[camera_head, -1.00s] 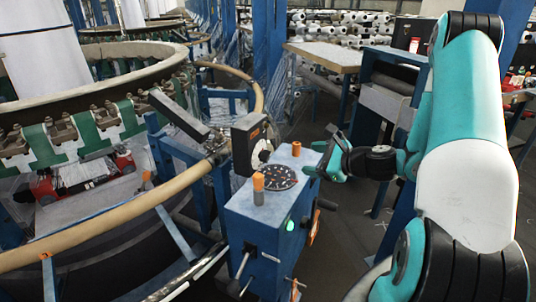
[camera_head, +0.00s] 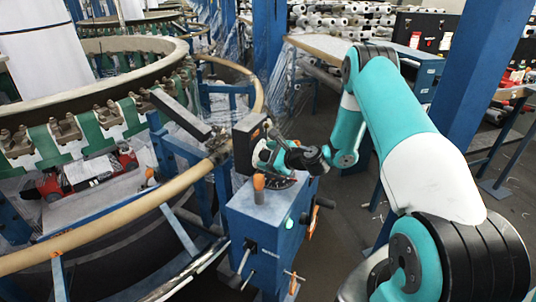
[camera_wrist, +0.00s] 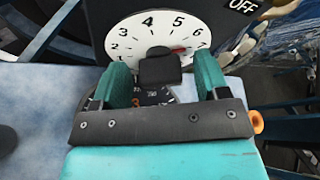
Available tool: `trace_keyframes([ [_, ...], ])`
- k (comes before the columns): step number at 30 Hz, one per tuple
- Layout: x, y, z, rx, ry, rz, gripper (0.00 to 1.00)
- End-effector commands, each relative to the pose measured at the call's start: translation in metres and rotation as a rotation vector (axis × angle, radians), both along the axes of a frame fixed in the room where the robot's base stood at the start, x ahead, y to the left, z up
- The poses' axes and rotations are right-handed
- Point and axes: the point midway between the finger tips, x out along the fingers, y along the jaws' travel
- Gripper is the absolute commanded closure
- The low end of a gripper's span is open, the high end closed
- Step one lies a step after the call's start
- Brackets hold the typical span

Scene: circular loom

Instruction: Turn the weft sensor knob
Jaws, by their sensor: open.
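In the wrist view, a white dial (camera_wrist: 128,37) with numbers faces me and has a black knob (camera_wrist: 160,66) at its lower middle. I take this as the weft sensor knob. My gripper (camera_wrist: 162,78) is open, with one teal finger on each side of the knob in the picture. I cannot tell whether either finger touches it. In the head view my gripper (camera_head: 263,156) is in front of the black dial housing (camera_head: 244,146) and hides the dial face. A second, dark dial (camera_head: 284,183) lies on the blue box top, partly hidden by my gripper.
The blue control box (camera_head: 252,225) has an orange-topped post (camera_head: 259,183), a lit green button (camera_head: 289,223) and handles on its sides. The loom's tan ring rail (camera_head: 120,215) curves along the left. An OFF label (camera_wrist: 243,6) shows at upper right in the wrist view.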

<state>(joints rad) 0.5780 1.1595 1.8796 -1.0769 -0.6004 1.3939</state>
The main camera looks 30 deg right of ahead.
Motion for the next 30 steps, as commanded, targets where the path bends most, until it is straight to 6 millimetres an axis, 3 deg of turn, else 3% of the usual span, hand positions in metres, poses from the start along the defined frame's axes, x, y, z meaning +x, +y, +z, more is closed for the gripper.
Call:
trace_keyframes([
  [8, 0.0011, 0.0003, -0.0006, 0.0, 0.0, 0.0, 0.32],
  [12, 0.001, 0.0002, -0.0004, 0.0, 0.0, 0.0, 0.64],
  [15, 0.0009, 0.0003, -0.0005, 0.0, 0.0, 0.0, 0.81],
  [30, 0.0005, 0.0011, -0.0058, -0.132, -0.074, 0.0, 0.81],
])
